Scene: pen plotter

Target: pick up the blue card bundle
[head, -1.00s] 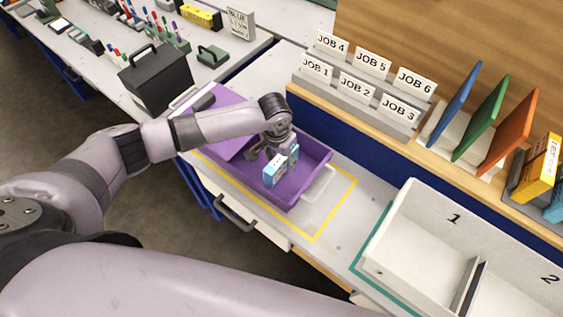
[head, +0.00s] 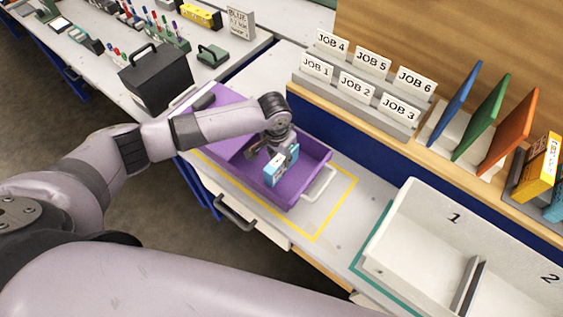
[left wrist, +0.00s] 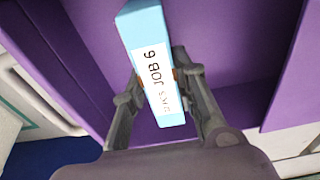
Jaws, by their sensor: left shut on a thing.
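The blue card bundle (head: 281,167) is a light-blue block with a white label. It is in the purple tray (head: 312,177) in the head view. In the left wrist view the bundle (left wrist: 143,25) stands between the two fingers, its label reading "JOB 6". My left gripper (head: 275,154) is shut on it, with a finger on each side (left wrist: 158,82). The purple tray floor lies below it; I cannot tell whether the bundle touches it. My right gripper is not in view.
The tray lies within a yellow outline (head: 314,240) on the bench. A rack with job cards (head: 357,88) stands behind it. A white bin (head: 412,240) with numbered compartments is at the right. A black box (head: 155,78) is at the left.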

